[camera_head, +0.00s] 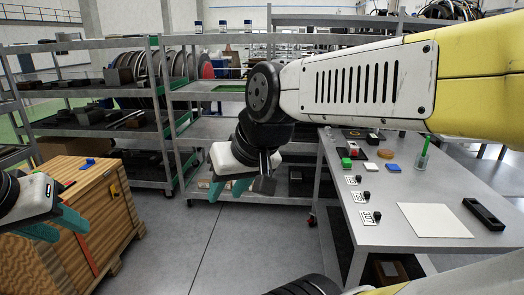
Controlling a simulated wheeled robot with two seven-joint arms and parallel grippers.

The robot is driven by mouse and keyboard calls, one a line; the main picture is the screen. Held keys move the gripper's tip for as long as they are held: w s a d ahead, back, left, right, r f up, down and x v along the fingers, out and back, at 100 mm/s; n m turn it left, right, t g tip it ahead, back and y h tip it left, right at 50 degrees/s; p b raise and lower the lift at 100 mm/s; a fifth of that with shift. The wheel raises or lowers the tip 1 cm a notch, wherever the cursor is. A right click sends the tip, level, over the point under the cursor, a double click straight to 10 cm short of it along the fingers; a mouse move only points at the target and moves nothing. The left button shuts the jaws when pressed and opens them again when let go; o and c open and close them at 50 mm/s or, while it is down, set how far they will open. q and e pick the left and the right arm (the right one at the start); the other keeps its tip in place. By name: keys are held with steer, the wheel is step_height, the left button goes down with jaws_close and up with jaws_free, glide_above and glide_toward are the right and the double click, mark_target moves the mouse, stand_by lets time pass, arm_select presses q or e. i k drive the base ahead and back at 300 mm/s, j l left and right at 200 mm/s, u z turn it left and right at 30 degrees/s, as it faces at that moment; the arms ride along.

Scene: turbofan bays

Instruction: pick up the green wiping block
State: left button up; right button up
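A small green block (346,162) sits on the grey metal table (400,178) at the right, near its left edge. My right gripper (229,189) has teal fingers and hangs in the middle of the view, left of the table and apart from the green block. Its fingers are spread with nothing visible between them. My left gripper (55,226) is at the far left in front of the wooden crate, far from the green block. Its teal fingers are also spread and look empty.
The table also holds a blue block (393,168), a round tan piece (385,154), a white sheet (434,220), a black handle-like part (484,213) and a green-topped bottle (422,160). A wooden crate (95,225) stands at left. Shelving racks (150,120) line the back. Open floor lies between.

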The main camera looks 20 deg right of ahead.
mark_target(346, 163)
steer(key=i+z, duration=0.25)
steer(key=i, duration=0.2)
steer(key=i+j+z, duration=0.2)
steer(key=i, duration=0.25)
steer(key=i+j+z, duration=0.1)
steer(key=i+z, duration=0.15)
steer(key=i, duration=0.2)
steer(key=i+l+z, duration=0.15)
steer(key=i+z, duration=0.25)
steer(key=i+l+z, duration=0.1)
steer(key=z, duration=0.3)
steer(key=i+j+z, duration=0.1)
steer(key=i+z, duration=0.3)
steer(key=i+j+z, duration=0.15)
steer(key=z, duration=0.2)
steer(key=i, duration=0.1)
